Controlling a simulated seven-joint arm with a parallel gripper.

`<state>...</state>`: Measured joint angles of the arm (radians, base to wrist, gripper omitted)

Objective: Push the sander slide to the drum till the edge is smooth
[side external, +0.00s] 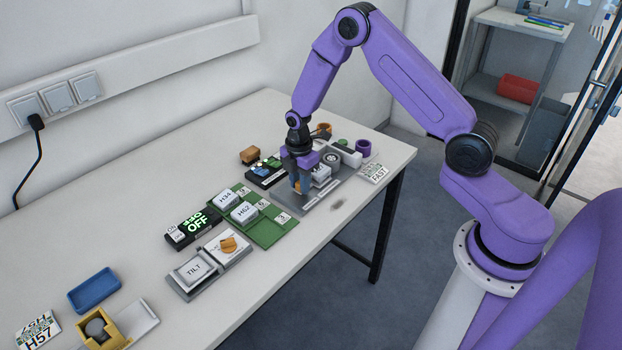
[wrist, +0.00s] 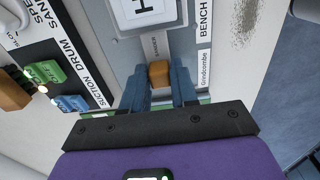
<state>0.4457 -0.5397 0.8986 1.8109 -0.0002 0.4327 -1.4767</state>
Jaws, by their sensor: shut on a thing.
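My gripper (side external: 299,184) points down at the near end of the bench sander, its blue fingers shut on a small tan knob. In the wrist view the knob (wrist: 159,73) sits between the two fingers. Just beyond it lies a pale slide (wrist: 150,20) bearing a white card with a letter H, cut off by the top edge. The slide is partly hidden behind my gripper there, and the edge being ground cannot be made out.
A black panel (wrist: 50,50) labelled sander and suction drum, with green and blue switches, lies left of my gripper. A tan block (side external: 250,155) sits behind it. A green tray (side external: 270,234) holds white cards in front. A purple cup (side external: 363,147) stands beyond the sander.

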